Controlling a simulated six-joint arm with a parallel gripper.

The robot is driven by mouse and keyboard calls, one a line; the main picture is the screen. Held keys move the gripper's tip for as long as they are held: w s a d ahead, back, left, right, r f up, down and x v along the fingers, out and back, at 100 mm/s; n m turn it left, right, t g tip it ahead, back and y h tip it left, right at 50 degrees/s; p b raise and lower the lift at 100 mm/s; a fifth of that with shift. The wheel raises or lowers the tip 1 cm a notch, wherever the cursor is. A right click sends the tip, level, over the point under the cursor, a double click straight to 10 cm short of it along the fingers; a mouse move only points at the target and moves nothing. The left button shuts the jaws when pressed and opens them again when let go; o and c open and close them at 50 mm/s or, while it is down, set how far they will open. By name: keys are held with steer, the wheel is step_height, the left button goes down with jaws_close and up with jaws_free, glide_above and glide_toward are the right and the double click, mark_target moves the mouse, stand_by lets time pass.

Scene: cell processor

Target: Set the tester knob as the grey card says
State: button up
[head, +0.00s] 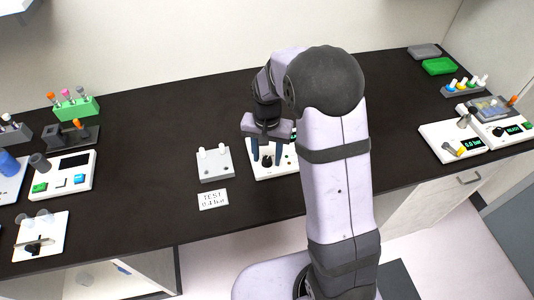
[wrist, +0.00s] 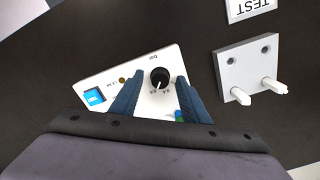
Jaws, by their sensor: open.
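The tester (head: 262,172) is a white box on the black bench, partly hidden behind my arm. Its black knob (wrist: 159,77) has a white pointer mark, which in the wrist view points down towards the small scale figures. My gripper (wrist: 159,74) is open, with one blue finger on each side of the knob; contact cannot be told. In the head view my gripper (head: 267,158) points down over the tester. A pale card (head: 213,199) in front reads "TEST" and what looks like "0.4 bar". In the wrist view the card (wrist: 252,8) is cut off.
A light grey block with two white pegs (head: 214,165) stands left of the tester. Other devices (head: 63,175) and a green rack (head: 77,109) stand at the left. More devices (head: 456,140) stand at the right. The bench behind the tester is clear.

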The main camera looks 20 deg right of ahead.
jaws_close()
steer(key=c, duration=1.1)
jaws_free()
steer(key=shift+n, duration=0.3)
steer(key=shift+o, duration=0.2)
steer(key=n, duration=0.3)
steer(key=shift+r, duration=0.1)
steer(key=shift+w+n+p, duration=0.1)
steer(key=shift+n+p, duration=0.25)
steer(key=shift+n, duration=1.75)
steer(key=o, duration=1.1)
steer(key=shift+c, duration=0.2)
